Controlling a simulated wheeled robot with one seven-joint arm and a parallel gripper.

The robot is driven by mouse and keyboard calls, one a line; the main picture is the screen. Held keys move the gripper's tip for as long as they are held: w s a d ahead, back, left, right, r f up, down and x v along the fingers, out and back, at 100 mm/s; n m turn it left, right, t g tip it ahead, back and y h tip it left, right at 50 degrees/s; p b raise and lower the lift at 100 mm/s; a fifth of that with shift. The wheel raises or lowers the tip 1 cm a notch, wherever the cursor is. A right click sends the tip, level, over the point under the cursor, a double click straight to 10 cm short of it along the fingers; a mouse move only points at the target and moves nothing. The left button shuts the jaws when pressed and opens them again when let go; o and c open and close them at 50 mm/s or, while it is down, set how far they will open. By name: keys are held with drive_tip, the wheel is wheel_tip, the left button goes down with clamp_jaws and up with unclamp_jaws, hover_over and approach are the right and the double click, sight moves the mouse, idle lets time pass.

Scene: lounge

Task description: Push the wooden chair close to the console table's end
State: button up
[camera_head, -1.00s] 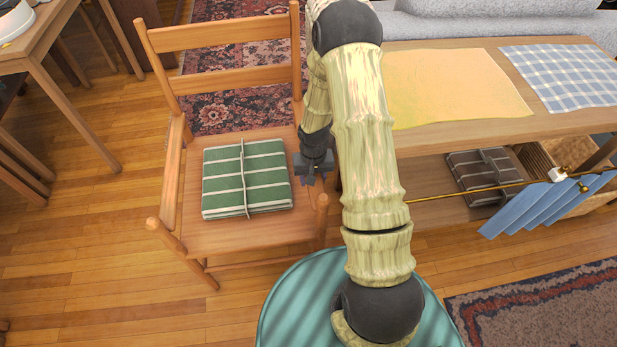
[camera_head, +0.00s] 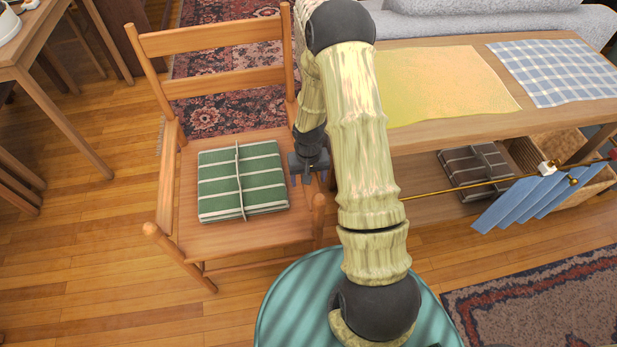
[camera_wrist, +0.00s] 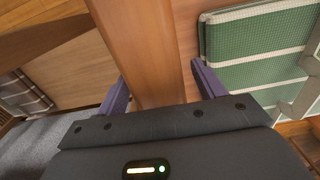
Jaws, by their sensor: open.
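The wooden chair (camera_head: 250,238) stands left of the console table, with a green striped folded cloth (camera_head: 225,185) on its seat. The console table (camera_head: 420,140) stretches to the right, its near end hidden behind my arm, so the gap to the chair is hard to judge. My gripper (camera_head: 308,178) is at the chair's right side. In the wrist view its open fingers (camera_wrist: 160,90) stand either side of a wooden bar of the chair (camera_wrist: 145,50); I cannot tell whether they touch it. The green cloth also shows in the wrist view (camera_wrist: 250,45).
A yellow cloth (camera_head: 440,85) and a blue checked cloth (camera_head: 560,70) lie on the console top. A dark folded cloth (camera_head: 468,168) and a basket (camera_head: 590,185) are on its lower shelf. Another wooden table (camera_head: 45,55) stands at left. Floor between is clear.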

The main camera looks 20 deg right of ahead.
wheel_tip(320, 180, up, 17)
drive_tip(key=p, duration=0.5)
drive_tip(key=shift+f, duration=0.15)
drive_tip(key=s+a+r+n+t, duration=0.2)
drive_tip(key=s+a+r+t, duration=0.15)
drive_tip(key=s+r, duration=0.9)
wheel_tip(320, 180, up, 27)
drive_tip(key=p, duration=2.7)
drive_tip(key=shift+s+a+f+g, duration=0.15)
drive_tip(key=shift+a+f+g, duration=0.05)
drive_tip(key=shift+a+g, duration=0.2)
